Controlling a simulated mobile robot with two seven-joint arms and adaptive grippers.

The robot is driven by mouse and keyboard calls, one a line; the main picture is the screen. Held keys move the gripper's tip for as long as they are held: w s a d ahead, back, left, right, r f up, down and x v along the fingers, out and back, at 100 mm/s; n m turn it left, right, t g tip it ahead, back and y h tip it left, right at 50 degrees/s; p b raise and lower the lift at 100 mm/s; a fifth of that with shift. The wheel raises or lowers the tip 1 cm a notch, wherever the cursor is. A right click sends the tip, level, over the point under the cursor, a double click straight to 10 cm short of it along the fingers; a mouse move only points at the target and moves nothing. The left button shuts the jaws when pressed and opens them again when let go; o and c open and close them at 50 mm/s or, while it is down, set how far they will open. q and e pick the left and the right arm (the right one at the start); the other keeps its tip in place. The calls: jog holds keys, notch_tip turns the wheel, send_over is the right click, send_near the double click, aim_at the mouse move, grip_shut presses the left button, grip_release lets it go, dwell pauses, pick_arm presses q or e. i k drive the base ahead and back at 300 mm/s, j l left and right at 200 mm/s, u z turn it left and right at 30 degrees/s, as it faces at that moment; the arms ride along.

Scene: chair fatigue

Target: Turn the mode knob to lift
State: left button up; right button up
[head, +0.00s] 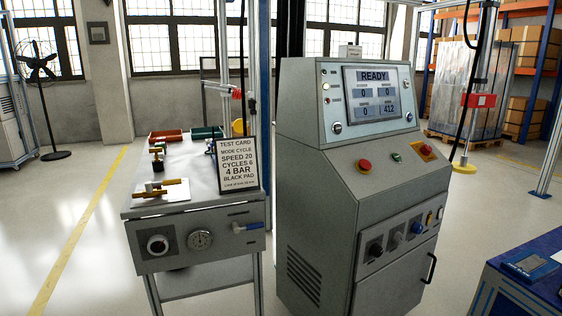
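The grey control console (310,160) stands at the centre, and its display (377,93) reads READY. A row of knobs sits on its lower front panel: a dark left knob (375,250), a lighter middle knob (396,240) and a dark right knob with some blue (417,228). Their labels are too small to read, so I cannot tell which is the mode knob or where it points. A test card (237,163) on the bench at left reads MODE CYCLE, SPEED 20, CYCLES 6, 4 BAR, BLACK PAD. Neither gripper is in view.
A red button (364,166), a green button (397,157) and a red button on yellow (426,149) sit on the sloped panel. A grey bench (185,210) with a gauge (200,240) stands at left. A blue-topped unit (545,275) is at lower right.

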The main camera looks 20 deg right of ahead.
aim_at(376, 251)
jog(key=z, duration=1.4)
